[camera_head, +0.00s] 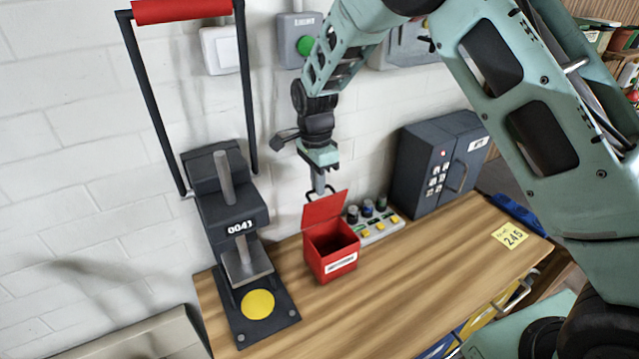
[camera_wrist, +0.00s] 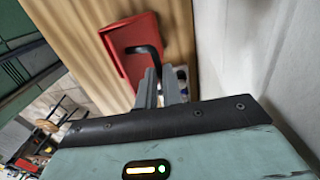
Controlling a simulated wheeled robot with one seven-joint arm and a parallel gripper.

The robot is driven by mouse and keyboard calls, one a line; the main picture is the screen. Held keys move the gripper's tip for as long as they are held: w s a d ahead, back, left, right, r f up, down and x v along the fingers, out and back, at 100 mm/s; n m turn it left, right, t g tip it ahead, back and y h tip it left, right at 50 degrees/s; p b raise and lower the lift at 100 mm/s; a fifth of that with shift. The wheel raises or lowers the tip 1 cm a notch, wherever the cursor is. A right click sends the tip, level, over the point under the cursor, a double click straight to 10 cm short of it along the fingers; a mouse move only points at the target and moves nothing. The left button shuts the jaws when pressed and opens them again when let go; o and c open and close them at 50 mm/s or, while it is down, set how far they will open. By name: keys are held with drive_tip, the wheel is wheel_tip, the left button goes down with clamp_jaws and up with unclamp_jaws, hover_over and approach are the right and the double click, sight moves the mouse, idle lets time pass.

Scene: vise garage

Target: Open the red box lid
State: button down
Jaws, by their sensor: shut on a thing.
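The red box (camera_head: 333,256) stands on the wooden workbench with a white label on its front. Its red lid (camera_head: 323,208) is raised at the back, steeply tilted, and the dark inside shows. My gripper (camera_head: 319,190) is above the lid, shut on the lid's dark handle. In the wrist view the red lid (camera_wrist: 125,45) lies beyond my fingers (camera_wrist: 160,80), and the dark handle (camera_wrist: 148,55) reaches between them. The box body is mostly hidden behind the lid in that view.
A black press (camera_head: 240,230) with a red-handled bar stands left of the box. A panel with knobs and yellow buttons (camera_head: 380,225) and a dark safe-like cabinet (camera_head: 440,160) stand to the right. The wall is close behind. The bench front (camera_head: 400,290) is clear.

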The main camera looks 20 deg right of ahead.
drive_tip(key=shift+s+f, duration=0.3)
drive_tip(key=shift+f, duration=0.1)
drive_tip(key=c, duration=1.5)
unclamp_jaws()
drive_tip(key=shift+w, duration=0.15)
drive_tip(key=shift+c, duration=0.2)
drive_tip(key=shift+r, duration=0.15)
